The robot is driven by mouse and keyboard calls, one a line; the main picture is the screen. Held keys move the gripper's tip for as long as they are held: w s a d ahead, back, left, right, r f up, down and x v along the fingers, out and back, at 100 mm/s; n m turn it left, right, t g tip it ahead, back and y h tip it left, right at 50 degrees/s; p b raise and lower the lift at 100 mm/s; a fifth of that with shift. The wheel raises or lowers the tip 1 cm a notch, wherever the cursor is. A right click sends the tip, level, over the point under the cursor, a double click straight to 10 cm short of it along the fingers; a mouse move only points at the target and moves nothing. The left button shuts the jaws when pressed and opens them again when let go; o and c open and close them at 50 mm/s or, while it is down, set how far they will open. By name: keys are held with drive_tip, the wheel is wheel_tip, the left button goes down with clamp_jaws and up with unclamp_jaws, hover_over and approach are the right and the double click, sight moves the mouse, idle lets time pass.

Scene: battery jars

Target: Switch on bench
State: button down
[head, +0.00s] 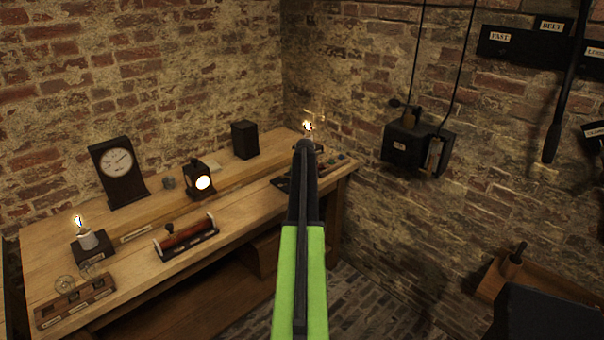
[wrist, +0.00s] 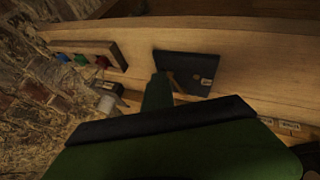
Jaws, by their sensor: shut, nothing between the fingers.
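The wooden bench (head: 125,266) runs along the left wall to the corner. My gripper (head: 304,150) reaches out over its right end, shut and empty. In the wrist view, my gripper (wrist: 158,82) points at a dark flat plate (wrist: 198,66) on the bench top, with its tip beside the plate's near edge. A small brownish piece on the plate lies close to the tip; I cannot tell whether they touch. In the head view my arm and gripper hide part of the bench's right end. I cannot tell the position of any switch lever.
A dial instrument (head: 118,170), a lit lamp (head: 202,183), a black box (head: 245,140), a red coil (head: 184,236) and a lit bulb on a stand (head: 88,242) stand on the bench. In the wrist view, a wooden rack (wrist: 112,52) with coloured pieces lies left. A wall box (head: 405,147) hangs right.

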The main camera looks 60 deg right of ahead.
drive_tip(key=shift+d+r, duration=0.1)
drive_tip(key=shift+d, duration=0.1)
drive_tip(key=shift+a, duration=0.1)
drive_tip(key=shift+s+a, duration=0.1)
drive_tip(key=shift+a, duration=0.25)
drive_tip(key=s+a+r+p, duration=0.6)
drive_tip(key=r+p, duration=0.2)
drive_tip(key=shift+s, duration=0.25)
